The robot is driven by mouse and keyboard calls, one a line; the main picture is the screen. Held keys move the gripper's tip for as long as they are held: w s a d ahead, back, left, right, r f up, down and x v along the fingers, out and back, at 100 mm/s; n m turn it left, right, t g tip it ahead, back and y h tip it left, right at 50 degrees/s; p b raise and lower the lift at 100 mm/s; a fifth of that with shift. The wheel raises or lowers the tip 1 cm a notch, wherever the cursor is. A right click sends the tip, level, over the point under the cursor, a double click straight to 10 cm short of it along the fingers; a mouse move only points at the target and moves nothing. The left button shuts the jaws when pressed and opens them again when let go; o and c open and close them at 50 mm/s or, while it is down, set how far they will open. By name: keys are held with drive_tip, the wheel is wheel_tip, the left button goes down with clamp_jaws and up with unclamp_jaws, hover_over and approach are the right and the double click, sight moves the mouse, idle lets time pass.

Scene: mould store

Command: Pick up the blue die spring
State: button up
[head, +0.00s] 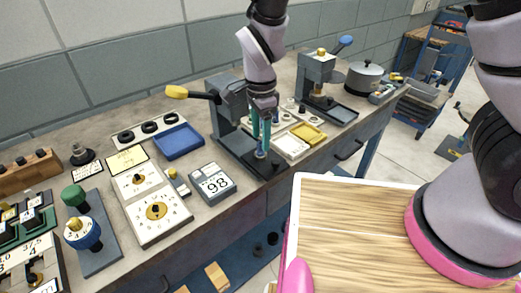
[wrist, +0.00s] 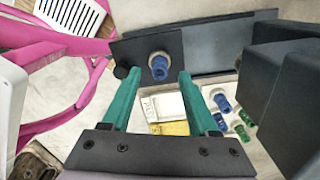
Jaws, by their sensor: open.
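A blue die spring (wrist: 159,67) stands on the dark base of a press in the wrist view, seen almost end-on with a pale ring around it. In the head view the spring (head: 260,154) shows small, just below my fingertips. My gripper (head: 261,143) points down with its teal fingers apart and empty. In the wrist view the gripper (wrist: 160,74) has one fingertip to either side of the spring. Whether the fingertips are down at the spring's height is hard to tell. More blue springs (wrist: 221,101) and green springs (wrist: 240,130) lie in a pale tray.
The grey press (head: 228,102) with a yellow-handled lever rises close beside my gripper. The pale tray (head: 291,147) with a yellow part (head: 310,131) is just right. A box reading 98 (head: 213,184) and a blue tray (head: 179,141) stand left. A second press (head: 315,72) is farther back.

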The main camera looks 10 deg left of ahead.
drive_tip(key=shift+f, duration=1.6)
clamp_jaws()
wheel_tip(320, 180, up, 13)
